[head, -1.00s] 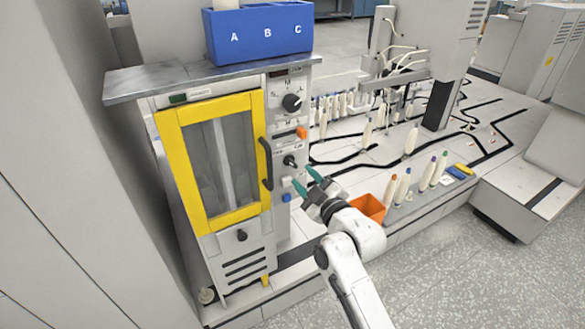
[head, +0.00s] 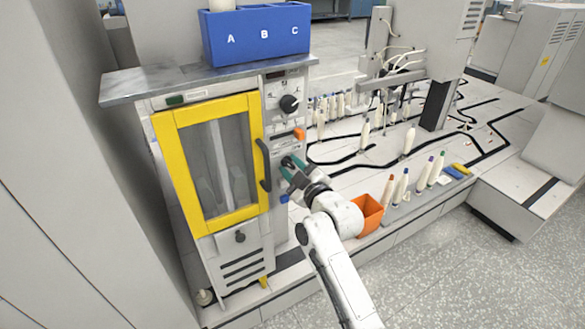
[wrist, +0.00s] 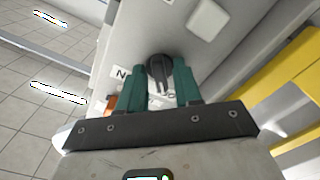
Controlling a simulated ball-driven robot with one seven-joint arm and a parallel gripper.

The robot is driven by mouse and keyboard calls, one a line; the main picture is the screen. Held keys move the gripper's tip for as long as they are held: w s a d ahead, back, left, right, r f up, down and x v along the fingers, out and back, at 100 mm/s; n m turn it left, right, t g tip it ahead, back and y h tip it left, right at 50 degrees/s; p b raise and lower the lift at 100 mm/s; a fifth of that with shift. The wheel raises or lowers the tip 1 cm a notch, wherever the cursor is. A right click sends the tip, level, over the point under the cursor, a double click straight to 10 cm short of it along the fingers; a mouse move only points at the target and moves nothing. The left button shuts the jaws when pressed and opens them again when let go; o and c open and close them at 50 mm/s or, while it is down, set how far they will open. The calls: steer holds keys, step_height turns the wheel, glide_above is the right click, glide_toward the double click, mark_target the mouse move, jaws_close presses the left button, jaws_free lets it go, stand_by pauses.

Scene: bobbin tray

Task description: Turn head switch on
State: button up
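The lower black rotary switch on the front panel shows in the wrist view (wrist: 158,68) as a round knob with a raised bar; in the head view (head: 287,160) my fingers partly cover it. A small label with an "N" is beside it. I cannot read which of the two knobs is named as the head switch. My gripper (head: 288,171) is at this lower knob, with its green fingers apart. In the wrist view (wrist: 161,90) one finger stands on each side of the knob's bar, with gaps visible. Contact cannot be told.
A larger black knob (head: 289,104) and an orange button (head: 299,134) sit above on the panel. The yellow-framed door (head: 190,222) with its black handle (head: 264,165) is close on the left. An orange bin (head: 369,216) and several bobbins stand to the right.

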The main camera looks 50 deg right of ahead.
steer(key=shift+c, duration=1.1)
steer(key=m+p, duration=0.1)
steer(key=m, duration=0.3)
steer(key=shift+m, duration=0.3)
steer(key=m+p, duration=0.1)
steer(key=m, duration=0.2)
steer(key=shift+m+p, duration=0.3)
steer(key=shift+p, duration=0.05)
steer(key=m+p, duration=0.2)
steer(key=m, duration=0.2)
steer(key=shift+m+p, duration=0.65)
steer(key=shift+m, duration=1.15)
steer(key=shift+f, duration=0.1)
